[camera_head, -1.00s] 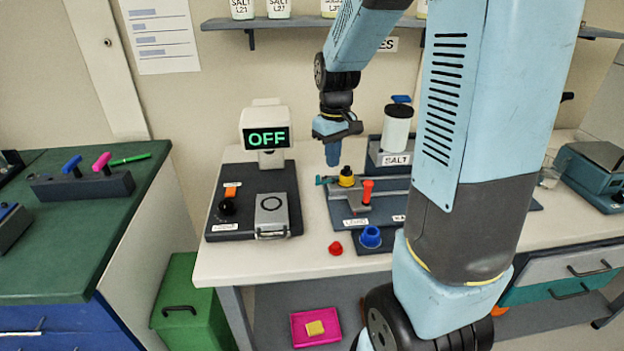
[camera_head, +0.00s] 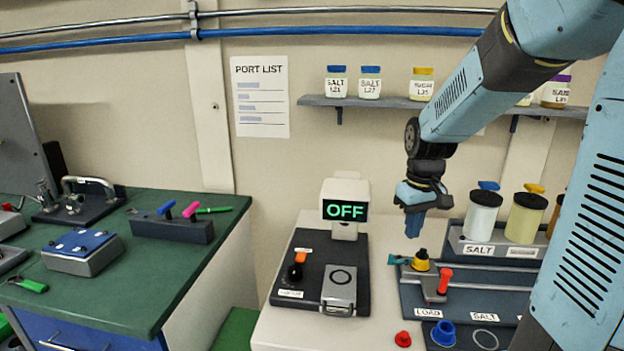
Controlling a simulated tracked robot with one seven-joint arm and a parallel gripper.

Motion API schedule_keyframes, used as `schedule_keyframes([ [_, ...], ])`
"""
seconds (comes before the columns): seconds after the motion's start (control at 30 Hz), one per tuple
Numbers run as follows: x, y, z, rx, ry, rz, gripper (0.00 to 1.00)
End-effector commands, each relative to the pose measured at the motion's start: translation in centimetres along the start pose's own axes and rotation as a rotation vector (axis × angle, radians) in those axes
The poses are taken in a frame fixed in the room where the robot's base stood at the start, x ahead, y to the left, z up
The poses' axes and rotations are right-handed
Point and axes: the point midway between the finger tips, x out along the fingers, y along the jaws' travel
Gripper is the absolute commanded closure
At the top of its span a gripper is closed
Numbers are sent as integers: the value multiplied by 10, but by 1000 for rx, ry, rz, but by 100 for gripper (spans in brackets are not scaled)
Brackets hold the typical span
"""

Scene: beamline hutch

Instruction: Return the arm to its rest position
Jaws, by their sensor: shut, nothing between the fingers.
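My gripper (camera_head: 415,222) hangs from the raised arm, pointing down, with its blue fingers together and nothing between them. It is in the air above the white bench, to the right of the OFF display (camera_head: 345,210). In the picture it lies just above the dark plate with a yellow knob (camera_head: 421,260) and a red knob (camera_head: 444,281). The gripper looks apart from everything around it. My upper arm links fill the right side of the view and hide part of the bench.
A shelf (camera_head: 390,102) with several jars runs behind the arm. A red piece (camera_head: 402,339) and a blue cup (camera_head: 443,333) sit near the front. The green bench (camera_head: 120,290) stands left.

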Motion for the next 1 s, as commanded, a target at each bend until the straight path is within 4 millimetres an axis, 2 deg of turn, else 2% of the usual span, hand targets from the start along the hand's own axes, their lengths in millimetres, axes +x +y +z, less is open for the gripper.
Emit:
schedule_keyframes([
  [0.03, -12, -4, 8, 12, 26, 7, 100],
  [0.2, -43, -15, 32, 63, 101, 25, 100],
  [0.5, -85, -36, 80, 152, 234, 48, 100],
  [0.8, -112, -55, 128, 237, 363, 61, 100],
  [1.0, -118, -63, 148, 271, 415, 63, 100],
])
